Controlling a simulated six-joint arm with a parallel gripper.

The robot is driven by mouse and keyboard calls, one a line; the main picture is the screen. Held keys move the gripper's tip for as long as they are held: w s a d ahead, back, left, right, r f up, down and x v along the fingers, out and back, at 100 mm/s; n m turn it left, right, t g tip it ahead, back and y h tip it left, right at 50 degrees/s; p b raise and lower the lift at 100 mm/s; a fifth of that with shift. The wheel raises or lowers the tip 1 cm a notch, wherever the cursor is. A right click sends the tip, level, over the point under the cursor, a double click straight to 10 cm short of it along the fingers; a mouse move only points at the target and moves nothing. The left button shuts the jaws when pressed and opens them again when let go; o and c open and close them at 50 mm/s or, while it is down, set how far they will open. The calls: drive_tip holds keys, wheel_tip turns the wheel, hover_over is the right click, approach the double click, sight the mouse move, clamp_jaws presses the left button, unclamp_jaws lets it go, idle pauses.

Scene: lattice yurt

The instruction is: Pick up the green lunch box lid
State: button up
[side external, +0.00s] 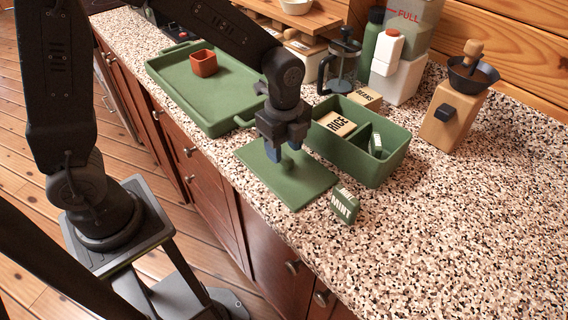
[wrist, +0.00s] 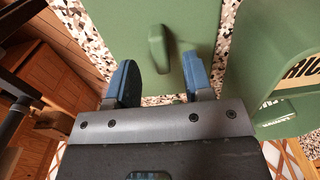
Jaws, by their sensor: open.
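The green lunch box lid (side external: 308,188) lies flat on the speckled counter, near its front edge. In the wrist view the lid (wrist: 135,18) fills the upper middle, with a raised green handle (wrist: 156,48) standing up from it. My gripper (side external: 281,154) is above the lid, pointing down. In the wrist view its two blue fingers (wrist: 160,80) are apart with nothing between them, and the handle shows just ahead of the gap. In the side view the fingers partly hide the handle.
The open green lunch box (side external: 378,170) stands right behind the lid, holding a RICE block (side external: 336,123) and a small item. A MINT block (side external: 344,206) stands near the lid's right corner. A green tray (side external: 215,108) with an orange cup (side external: 204,63) lies left.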

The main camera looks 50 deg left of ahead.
sight(284, 155)
drive_tip(key=shift+f, duration=1.5)
drive_tip(key=shift+c, duration=0.3)
clamp_jaws()
